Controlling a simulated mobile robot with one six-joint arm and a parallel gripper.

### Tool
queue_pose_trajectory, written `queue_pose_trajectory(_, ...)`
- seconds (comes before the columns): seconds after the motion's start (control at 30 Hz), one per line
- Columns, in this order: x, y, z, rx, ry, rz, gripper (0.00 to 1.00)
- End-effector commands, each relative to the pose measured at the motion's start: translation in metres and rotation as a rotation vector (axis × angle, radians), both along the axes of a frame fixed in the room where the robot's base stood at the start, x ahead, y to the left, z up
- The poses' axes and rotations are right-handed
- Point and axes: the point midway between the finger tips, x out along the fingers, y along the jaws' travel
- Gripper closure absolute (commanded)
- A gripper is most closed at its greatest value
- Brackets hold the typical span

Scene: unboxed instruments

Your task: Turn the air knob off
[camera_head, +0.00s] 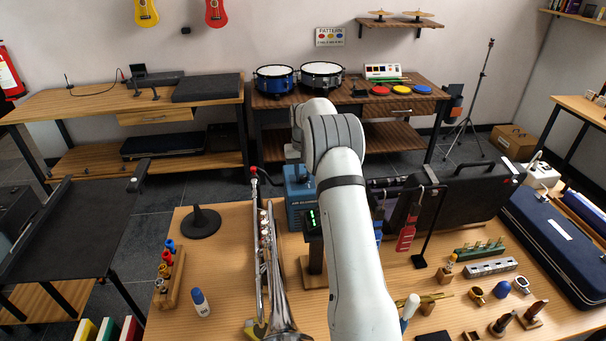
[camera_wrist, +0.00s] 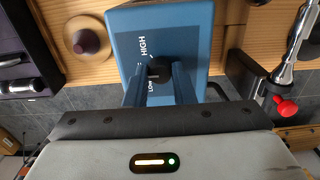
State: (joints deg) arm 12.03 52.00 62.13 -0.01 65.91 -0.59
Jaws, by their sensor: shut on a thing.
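The blue air box (camera_head: 297,208) stands on the wooden table, left of my arm in the head view, which partly covers it. In the wrist view the blue box (camera_wrist: 192,22) fills the upper middle, with white HIGH and LOW labels beside a round black knob (camera_wrist: 159,66). My gripper (camera_wrist: 159,75) has its two fingers on either side of the knob and is shut on it. The knob's pointer is not clear, and I see no OFF label.
A trumpet (camera_head: 279,310) lies left of my arm, near a black round stand base (camera_head: 201,222). A red tag (camera_head: 406,236) hangs on a stand at the right. Small parts and a blue case (camera_head: 556,235) crowd the right side.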

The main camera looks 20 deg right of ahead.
Motion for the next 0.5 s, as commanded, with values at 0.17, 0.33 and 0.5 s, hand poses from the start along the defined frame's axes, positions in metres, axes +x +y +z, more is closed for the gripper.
queue_pose_trajectory(0.17,0.0006,-0.0001,0.0011,-0.001,-0.003,0.000,0.64)
queue_pose_trajectory(0.33,0.0004,-0.0002,0.0006,0.000,-0.002,0.000,0.55)
queue_pose_trajectory(0.5,0.0003,-0.0003,0.0010,0.000,-0.001,0.000,0.55)
